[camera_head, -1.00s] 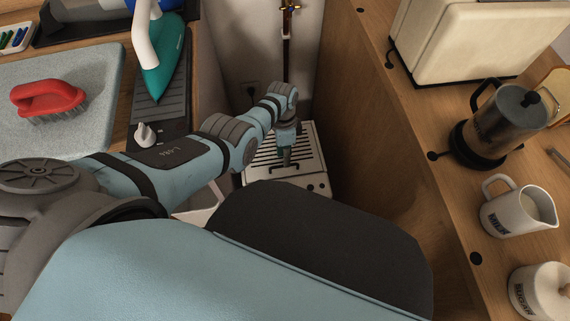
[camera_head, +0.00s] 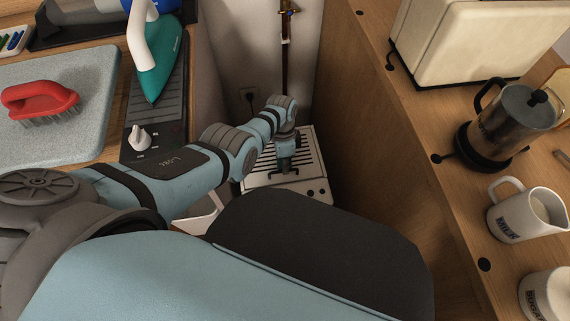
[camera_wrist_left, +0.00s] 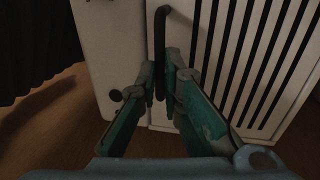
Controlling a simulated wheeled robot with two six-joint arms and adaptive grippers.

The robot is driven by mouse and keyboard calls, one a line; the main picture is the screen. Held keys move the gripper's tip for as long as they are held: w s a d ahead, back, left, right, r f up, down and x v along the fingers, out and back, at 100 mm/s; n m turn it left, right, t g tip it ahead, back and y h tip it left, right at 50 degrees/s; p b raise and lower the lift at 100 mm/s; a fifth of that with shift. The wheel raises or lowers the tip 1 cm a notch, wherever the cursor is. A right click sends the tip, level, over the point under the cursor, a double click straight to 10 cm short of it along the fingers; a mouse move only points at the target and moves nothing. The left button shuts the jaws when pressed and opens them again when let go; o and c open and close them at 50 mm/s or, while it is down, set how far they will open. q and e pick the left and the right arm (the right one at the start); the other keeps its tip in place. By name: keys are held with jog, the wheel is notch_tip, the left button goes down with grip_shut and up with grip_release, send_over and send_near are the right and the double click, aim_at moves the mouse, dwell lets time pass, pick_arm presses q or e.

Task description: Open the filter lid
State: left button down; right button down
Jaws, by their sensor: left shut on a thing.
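The filter lid (camera_head: 309,145) is a white panel with black slots on top of a low white appliance at the back, in the gap between two wooden units. In the left wrist view the lid (camera_wrist_left: 222,62) fills the right side, with a dark bar handle (camera_wrist_left: 159,52) along its edge. My left gripper (camera_head: 286,170) reaches down onto the lid. In the left wrist view its green fingers (camera_wrist_left: 159,85) stand on either side of the handle and are shut on it. The lid looks flat on the appliance. My right gripper is not in view.
A wooden counter at right bears a toaster (camera_head: 455,40), a French press (camera_head: 507,125) and a milk jug (camera_head: 528,214). At left are an iron (camera_head: 160,65) and a red brush (camera_head: 38,101). A wooden side panel (camera_head: 375,130) stands close right of the lid.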

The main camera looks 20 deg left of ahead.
pick_arm(q)
jog(key=shift+w+a+r+g+b, duration=0.25)
jog(key=shift+g+b, duration=0.15)
jog(key=shift+b, duration=0.5)
jog(key=shift+w+r+h+b, duration=0.15)
jog(key=shift+r+h+b, duration=0.15)
jog(key=shift+r+b, duration=0.05)
jog(key=w+a+r+b, duration=0.3)
jog(key=w+r+b, duration=0.1)
jog(key=r, duration=0.3)
jog(key=shift+w+r, duration=0.15)
jog(key=shift+r, duration=0.1)
